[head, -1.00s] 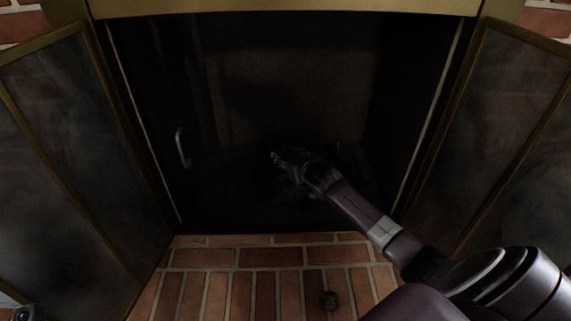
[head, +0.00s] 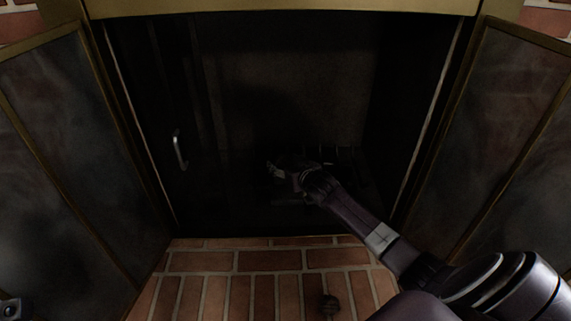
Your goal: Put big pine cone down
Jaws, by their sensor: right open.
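My right gripper (head: 279,171) reaches into the dark firebox, low over its floor. Its fingers are apart, and I can make out nothing held between them. No other pine cone can be made out in the dark around the gripper. My left gripper cannot be made out.
The fireplace has a dark grate (head: 343,157) behind the gripper. Glass doors with brass frames stand folded open at left (head: 75,170) and right (head: 490,130). A metal handle (head: 179,150) is at the left of the opening. The brick hearth (head: 240,262) is mostly clear.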

